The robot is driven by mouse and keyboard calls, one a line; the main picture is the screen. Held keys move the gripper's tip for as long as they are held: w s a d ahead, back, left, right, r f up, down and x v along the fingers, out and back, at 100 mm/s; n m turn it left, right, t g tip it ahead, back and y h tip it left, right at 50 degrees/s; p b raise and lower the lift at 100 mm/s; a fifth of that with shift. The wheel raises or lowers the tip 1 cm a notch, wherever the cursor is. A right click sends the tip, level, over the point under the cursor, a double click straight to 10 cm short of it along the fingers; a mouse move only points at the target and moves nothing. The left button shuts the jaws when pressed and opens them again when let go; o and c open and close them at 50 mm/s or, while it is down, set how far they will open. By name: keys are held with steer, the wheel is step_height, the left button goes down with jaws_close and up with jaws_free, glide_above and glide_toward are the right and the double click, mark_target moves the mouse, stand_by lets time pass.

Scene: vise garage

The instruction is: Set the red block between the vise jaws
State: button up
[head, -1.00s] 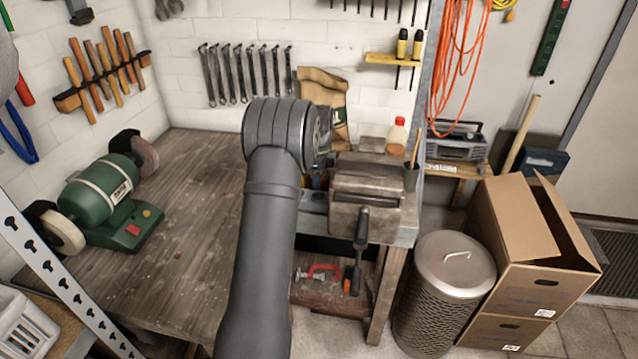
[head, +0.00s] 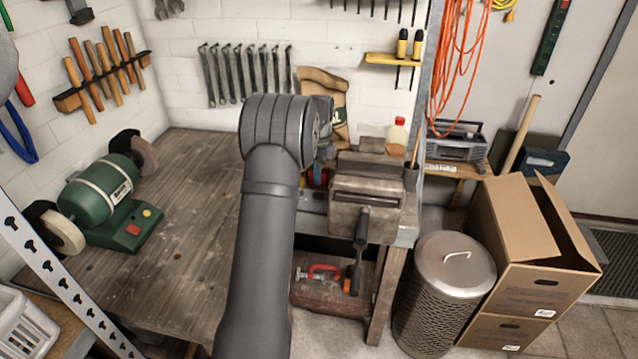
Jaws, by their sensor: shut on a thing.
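The vise (head: 366,200) is a worn grey metal vise at the right end of the wooden workbench, with its handle hanging at the front. My gripper (head: 322,168) is just left of the vise, mostly hidden behind my own wrist. A small red patch, the red block (head: 325,178), shows at the gripper's lower end beside the vise. The gripper is shut on it. The fingertips and most of the block are hidden. The gap between the jaws cannot be seen clearly from here.
A green bench grinder (head: 106,200) stands on the left of the bench (head: 190,215). A brown bag (head: 322,92) and a bottle (head: 397,133) are behind the vise. A red clamp (head: 318,272) lies on the lower shelf. The bench's middle left is clear.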

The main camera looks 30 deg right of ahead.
step_height(320, 180, up, 19)
steer(key=shift+r, duration=0.15)
stand_by(1.2)
